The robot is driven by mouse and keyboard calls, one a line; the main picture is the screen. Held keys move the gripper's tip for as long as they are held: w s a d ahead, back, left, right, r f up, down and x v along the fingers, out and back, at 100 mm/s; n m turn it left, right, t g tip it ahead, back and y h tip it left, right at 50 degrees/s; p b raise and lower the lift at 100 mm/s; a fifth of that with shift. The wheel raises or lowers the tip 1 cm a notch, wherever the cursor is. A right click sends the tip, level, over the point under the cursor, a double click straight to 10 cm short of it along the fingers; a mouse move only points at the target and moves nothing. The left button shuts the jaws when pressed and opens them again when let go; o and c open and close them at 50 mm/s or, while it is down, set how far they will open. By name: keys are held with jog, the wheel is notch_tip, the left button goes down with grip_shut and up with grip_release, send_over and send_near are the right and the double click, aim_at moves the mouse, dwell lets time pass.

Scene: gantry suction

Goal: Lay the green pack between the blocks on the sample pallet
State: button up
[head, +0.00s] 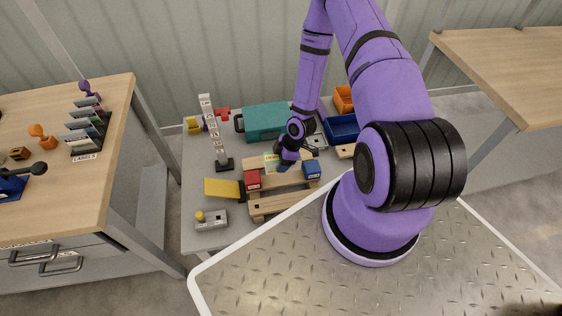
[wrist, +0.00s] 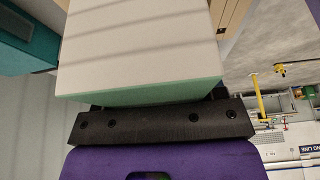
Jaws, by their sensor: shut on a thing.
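The sample pallet (head: 270,207) is a wooden slatted pallet on the grey table in the head view. A red block (head: 253,180) stands on its left side and a blue block (head: 312,170) on its right side, with a gap between them. My gripper (head: 284,166) is over the back of that gap. In the wrist view my gripper (wrist: 160,122) is shut on the green pack (wrist: 140,45), which shows a broad pale face and a green edge.
A teal case (head: 265,121) lies behind the pallet. A labelled post (head: 213,130) stands to the left, with a yellow ramp-like piece (head: 222,188) and a grey button box (head: 208,220) nearer. A blue bin (head: 342,129) and an orange bin (head: 343,99) stand at the right.

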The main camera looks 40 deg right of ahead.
jog(key=shift+s+f, duration=0.2)
jog(key=shift+s, duration=0.05)
jog(key=shift+f, duration=2.8)
jog(key=shift+f, duration=1.05)
jog(key=o, duration=1.2)
jog(key=v, duration=1)
jog(key=shift+d+r, duration=0.2)
jog(key=shift+r, duration=0.1)
